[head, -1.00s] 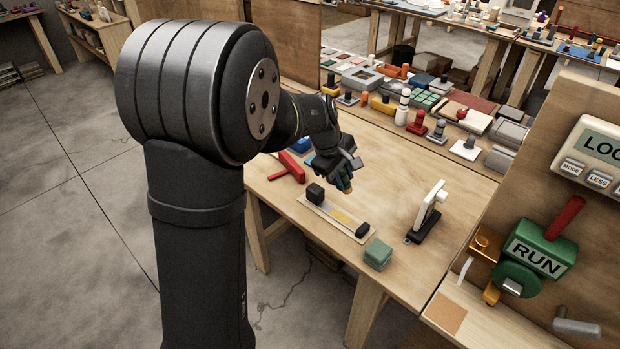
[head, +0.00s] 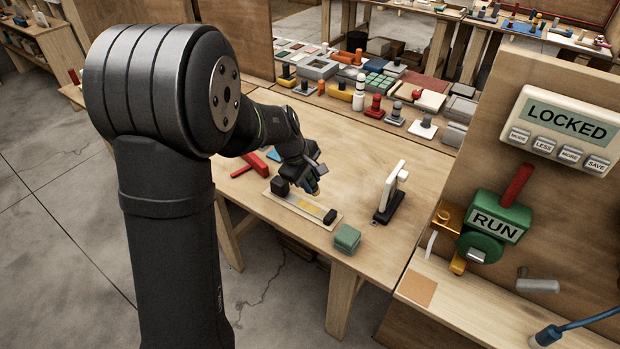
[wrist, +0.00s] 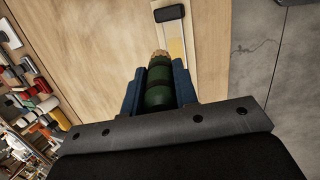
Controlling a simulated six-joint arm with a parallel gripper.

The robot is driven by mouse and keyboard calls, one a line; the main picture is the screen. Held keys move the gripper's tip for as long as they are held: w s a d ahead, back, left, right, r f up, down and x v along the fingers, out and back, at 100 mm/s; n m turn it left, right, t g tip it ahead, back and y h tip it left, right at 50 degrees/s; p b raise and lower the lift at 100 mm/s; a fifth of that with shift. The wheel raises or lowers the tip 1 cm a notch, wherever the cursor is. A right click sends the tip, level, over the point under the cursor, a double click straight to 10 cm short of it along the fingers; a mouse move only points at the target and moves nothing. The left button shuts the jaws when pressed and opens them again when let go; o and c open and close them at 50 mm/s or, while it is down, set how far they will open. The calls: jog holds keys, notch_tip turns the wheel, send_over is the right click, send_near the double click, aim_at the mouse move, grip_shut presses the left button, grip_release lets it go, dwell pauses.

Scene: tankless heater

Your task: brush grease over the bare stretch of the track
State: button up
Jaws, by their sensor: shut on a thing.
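The track (head: 325,219) is a pale flat strip on the wooden bench, with a black block at each end. A yellow patch (head: 307,208) lies along part of it; it also shows in the wrist view (wrist: 175,47). My gripper (head: 314,183) is just above the track, shut on a dark green brush (wrist: 158,88). The brush's tan bristle tip (wrist: 159,54) points toward the track beside the yellow patch. I cannot tell whether the bristles touch it. The jaws and brush hide part of the track in the wrist view.
A green box (head: 347,238) sits near the bench's front edge. A white and black upright device (head: 389,193) stands right of the track. A red tool (head: 250,164) lies to the left. Several objects crowd the back; the bench middle is clear.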

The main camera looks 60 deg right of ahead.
jog(key=shift+r, duration=0.5)
jog(key=shift+f, duration=3.45)
jog(key=shift+s+f, duration=0.55)
jog(key=shift+s, duration=1.4)
jog(key=shift+w, duration=2)
jog(key=shift+s+r, duration=0.1)
jog(key=shift+r, duration=3.9)
